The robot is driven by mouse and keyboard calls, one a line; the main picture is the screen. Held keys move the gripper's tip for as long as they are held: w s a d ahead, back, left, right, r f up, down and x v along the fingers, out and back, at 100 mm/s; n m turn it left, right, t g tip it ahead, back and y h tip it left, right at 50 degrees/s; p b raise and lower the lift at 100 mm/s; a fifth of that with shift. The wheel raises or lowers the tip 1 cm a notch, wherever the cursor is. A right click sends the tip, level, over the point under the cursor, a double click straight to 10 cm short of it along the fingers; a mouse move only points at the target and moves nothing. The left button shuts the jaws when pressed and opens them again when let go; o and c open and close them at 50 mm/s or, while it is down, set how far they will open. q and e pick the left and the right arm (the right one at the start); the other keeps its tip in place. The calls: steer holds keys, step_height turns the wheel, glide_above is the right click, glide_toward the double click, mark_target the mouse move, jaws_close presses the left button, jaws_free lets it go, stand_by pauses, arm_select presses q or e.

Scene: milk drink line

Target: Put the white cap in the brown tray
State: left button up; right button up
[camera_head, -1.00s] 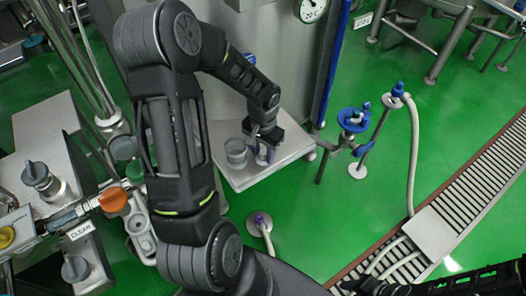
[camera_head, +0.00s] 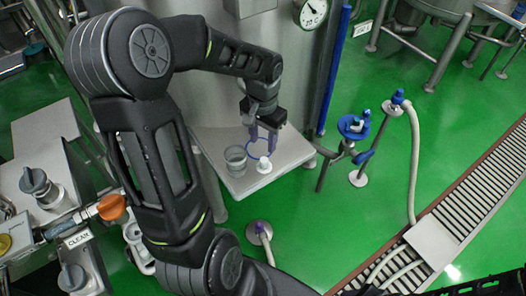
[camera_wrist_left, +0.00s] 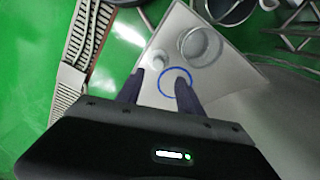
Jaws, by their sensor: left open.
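The small white cap (camera_head: 264,167) sits on a grey metal platform (camera_head: 287,160); it also shows in the left wrist view (camera_wrist_left: 159,60). A blue ring (camera_head: 257,149) lies beside it, seen in the left wrist view (camera_wrist_left: 175,83) too. My left gripper (camera_head: 263,142) is open and empty above the platform, on the far side of the cap in the head view. In the left wrist view its fingertips (camera_wrist_left: 159,77) are apart, with the cap just beyond them. I see no brown tray.
A clear round jar (camera_head: 236,160) stands on the platform close to the left of the cap. A steel tank (camera_head: 285,70) rises behind it. A blue-topped stand (camera_head: 353,126) is to the right, with green floor between.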

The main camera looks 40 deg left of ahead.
arm_select(q)
step_height(320, 180, up, 2)
steer(key=shift+r, duration=0.2)
stand_by(0.7)
steer(key=s+d+f+h, duration=0.1)
steer(key=d+f+h, duration=0.2)
steer(key=d+f, duration=1.45)
steer(key=s+d+f+n+h, duration=0.1)
steer(key=s+d+f, duration=0.9)
steer(key=s, duration=0.2)
steer(key=shift+d+t, duration=0.3)
steer(key=shift+o, duration=0.5)
